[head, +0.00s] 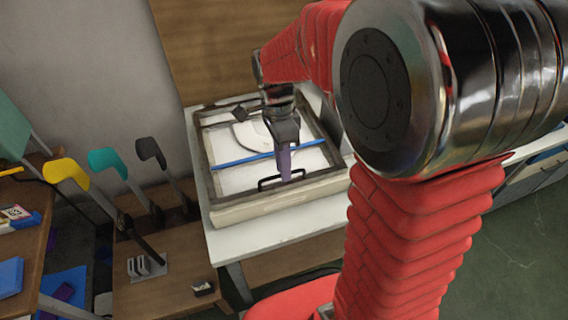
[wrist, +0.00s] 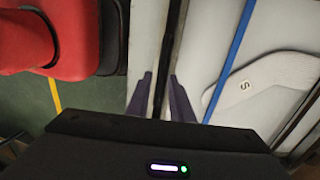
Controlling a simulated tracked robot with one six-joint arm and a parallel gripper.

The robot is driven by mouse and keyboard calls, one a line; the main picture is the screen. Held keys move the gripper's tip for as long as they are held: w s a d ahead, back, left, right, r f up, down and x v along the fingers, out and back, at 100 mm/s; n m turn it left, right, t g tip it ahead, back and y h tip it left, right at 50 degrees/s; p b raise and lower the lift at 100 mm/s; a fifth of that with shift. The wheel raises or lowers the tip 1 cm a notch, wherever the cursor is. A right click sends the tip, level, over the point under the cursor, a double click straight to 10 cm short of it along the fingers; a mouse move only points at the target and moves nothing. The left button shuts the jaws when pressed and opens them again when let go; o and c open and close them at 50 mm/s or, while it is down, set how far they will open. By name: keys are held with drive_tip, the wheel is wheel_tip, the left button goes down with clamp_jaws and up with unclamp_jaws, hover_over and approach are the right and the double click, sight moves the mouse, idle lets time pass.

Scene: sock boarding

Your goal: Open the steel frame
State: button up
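The steel frame (head: 207,158) is a dark rectangular frame lying flat over a pale base on a white table. A dark handle (head: 266,184) stands at its near edge. A blue bar (head: 240,161) crosses the frame, and it also shows in the wrist view (wrist: 232,58). My gripper (head: 284,178) points down at the near edge by the handle. In the wrist view my gripper (wrist: 160,78) has its two purple fingers apart, one on each side of a dark bar (wrist: 168,50). Small gaps show beside the bar.
A white flat form marked S (wrist: 270,85) lies inside the frame; it also shows in the head view (head: 250,135). Yellow (head: 67,172), teal (head: 105,160) and black (head: 150,150) angled pieces stand at the left. A wooden panel (head: 215,40) rises behind the table.

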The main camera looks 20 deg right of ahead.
clamp_jaws()
idle(1.0)
drive_tip(key=shift+d, duration=0.2)
drive_tip(key=shift+w+a+r, duration=0.1)
